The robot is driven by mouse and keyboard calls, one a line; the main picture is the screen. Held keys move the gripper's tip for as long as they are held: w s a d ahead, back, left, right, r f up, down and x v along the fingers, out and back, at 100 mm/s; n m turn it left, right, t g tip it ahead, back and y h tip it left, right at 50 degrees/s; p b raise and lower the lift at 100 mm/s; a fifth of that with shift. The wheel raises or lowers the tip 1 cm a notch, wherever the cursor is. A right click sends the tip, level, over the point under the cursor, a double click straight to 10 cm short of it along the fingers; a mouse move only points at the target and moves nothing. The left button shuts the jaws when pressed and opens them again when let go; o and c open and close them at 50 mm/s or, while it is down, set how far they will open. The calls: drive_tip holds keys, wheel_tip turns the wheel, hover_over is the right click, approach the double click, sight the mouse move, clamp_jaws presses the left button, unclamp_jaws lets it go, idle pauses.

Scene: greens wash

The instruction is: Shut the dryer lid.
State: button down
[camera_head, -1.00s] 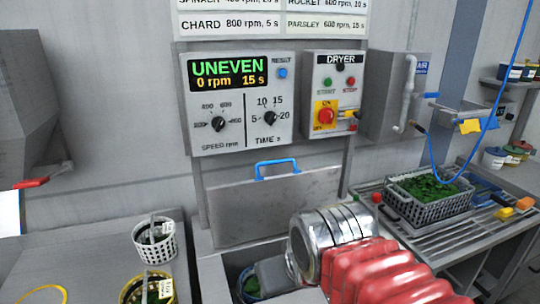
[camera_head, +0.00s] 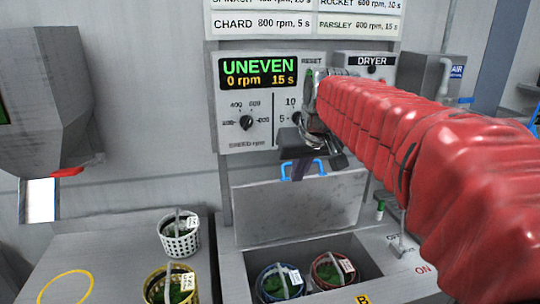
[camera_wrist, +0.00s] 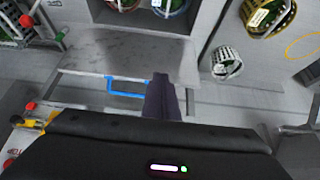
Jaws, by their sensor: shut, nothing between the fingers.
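The dryer lid (camera_head: 295,215) is a grey metal panel standing open, raised behind the dryer opening. Its blue handle (camera_head: 322,166) is on the top edge; it also shows in the wrist view (camera_wrist: 125,94). My gripper (camera_head: 297,172) is shut and empty, pointing down close to the handle. In the wrist view the dark fingers (camera_wrist: 162,100) appear just beside the handle; I cannot tell whether they touch it. In the open dryer (camera_head: 258,259) sit a blue-rimmed basket (camera_head: 279,285) and a red-rimmed basket (camera_head: 331,271), both with greens.
The control panel (camera_head: 230,115) behind reads UNEVEN, 0 rpm, 15 s. A white basket (camera_head: 180,240) and a yellow-rimmed basket (camera_head: 172,286) stand on the left counter (camera_head: 110,245). A grey hopper (camera_head: 45,90) hangs at the left. My red-sleeved arm hides much of the right side.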

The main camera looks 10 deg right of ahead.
drive_tip(key=w+d, duration=0.3)
drive_tip(key=w, duration=0.5)
drive_tip(key=w+d+r, duration=0.1)
drive_tip(key=w+d, duration=0.3)
drive_tip(key=w, duration=0.5)
drive_tip(key=shift+d, duration=0.2)
drive_tip(key=x, duration=1)
drive_tip(key=shift+w+r, duration=0.1)
drive_tip(key=shift+w, duration=0.05)
drive_tip(key=shift+t, duration=0.3)
